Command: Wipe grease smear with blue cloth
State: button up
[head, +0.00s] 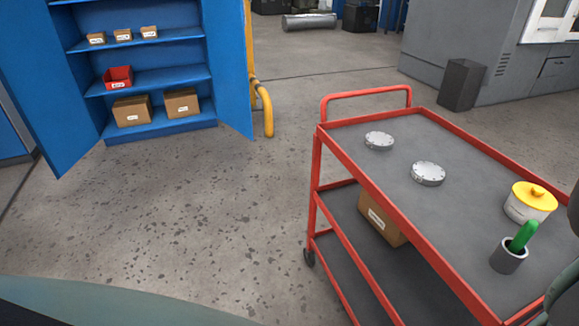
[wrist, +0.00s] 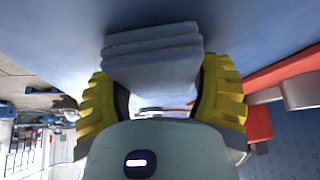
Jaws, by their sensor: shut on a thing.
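In the wrist view my gripper (wrist: 163,100) has two yellow ribbed fingers, one on each side of a folded, layered grey-blue cloth (wrist: 153,50). The gripper is shut on this cloth, which sits between the fingers and reaches beyond them. A broad, smooth blue-grey surface (wrist: 255,30) fills the top of the wrist view, behind the cloth. I cannot tell whether the cloth touches it. No grease smear can be made out in either view. My gripper and the cloth do not show in the head view.
A red-framed trolley (head: 341,163) stands at right. Its grey top holds two metal discs (head: 379,141) (head: 428,174), a yellow-lidded white pot (head: 530,203) and a grey cup (head: 508,257) with a green handle. A blue cabinet (head: 228,65) stands open at upper left. The floor between is clear.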

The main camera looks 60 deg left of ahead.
jog(key=shift+w+a, duration=0.1)
jog(key=shift+a, duration=0.2)
jog(key=shift+r, duration=0.1)
notch_tip(320, 180, up, 6)
jog(key=p, duration=0.6)
jog(key=shift+d, duration=0.1)
notch_tip(320, 180, up, 3)
jog(key=p, duration=0.3)
dwell(0.3)
dwell(0.4)
